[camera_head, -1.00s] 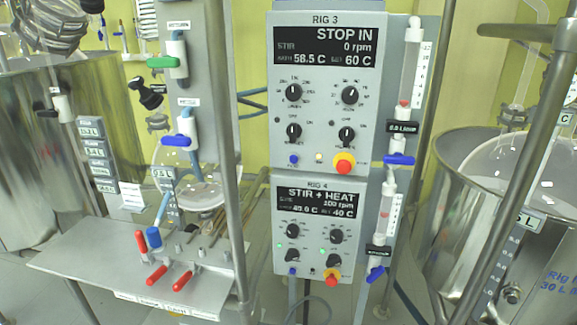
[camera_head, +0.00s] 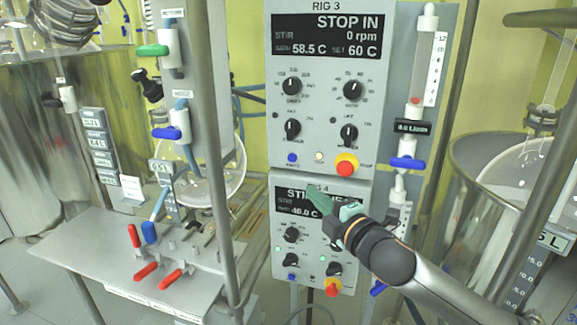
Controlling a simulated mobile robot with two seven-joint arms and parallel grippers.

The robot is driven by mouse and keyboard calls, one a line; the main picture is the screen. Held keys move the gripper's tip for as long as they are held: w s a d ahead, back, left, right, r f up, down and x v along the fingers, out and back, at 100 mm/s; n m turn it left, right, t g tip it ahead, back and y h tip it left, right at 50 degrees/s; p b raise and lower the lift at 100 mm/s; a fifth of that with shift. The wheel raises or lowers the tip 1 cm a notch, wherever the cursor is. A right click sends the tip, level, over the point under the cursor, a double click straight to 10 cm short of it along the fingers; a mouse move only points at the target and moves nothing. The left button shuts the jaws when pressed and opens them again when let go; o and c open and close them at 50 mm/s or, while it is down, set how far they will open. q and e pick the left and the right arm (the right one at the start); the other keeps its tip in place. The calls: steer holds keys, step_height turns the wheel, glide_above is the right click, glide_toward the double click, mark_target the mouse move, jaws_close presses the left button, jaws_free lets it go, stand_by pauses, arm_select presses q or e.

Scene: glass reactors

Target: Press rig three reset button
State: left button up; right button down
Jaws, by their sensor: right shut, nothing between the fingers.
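The grey RIG 3 control box (camera_head: 322,105) hangs on a post in the centre. Its screen (camera_head: 327,37) reads STOP IN, 0 rpm, 58.5 C and 60 C. Along its lower edge are a small blue button (camera_head: 292,158), a small pale yellow button (camera_head: 319,156) and a big red button on a yellow collar (camera_head: 345,166). The small labels are too blurred to read. My right gripper (camera_head: 320,203) is shut and empty, its green fingers in front of the RIG 4 screen, below the rig 3 buttons. I cannot tell its distance from the panel. My left gripper is out of view.
The RIG 4 box (camera_head: 281,245) sits directly below, partly hidden by my right arm. A flowmeter tube with a blue valve handle (camera_head: 407,163) stands right of the boxes. A steel post (camera_head: 220,130) stands left. Steel vessels (camera_head: 470,190) flank both sides.

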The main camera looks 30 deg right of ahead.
steer(key=shift+r, duration=0.5)
steer(key=shift+w, duration=0.15)
steer(key=p, duration=0.2)
glide_toward(288, 158)
steer(key=w+a, duration=0.3)
steer(key=shift+w+d, duration=1.4)
steer(key=shift+d, duration=0.25)
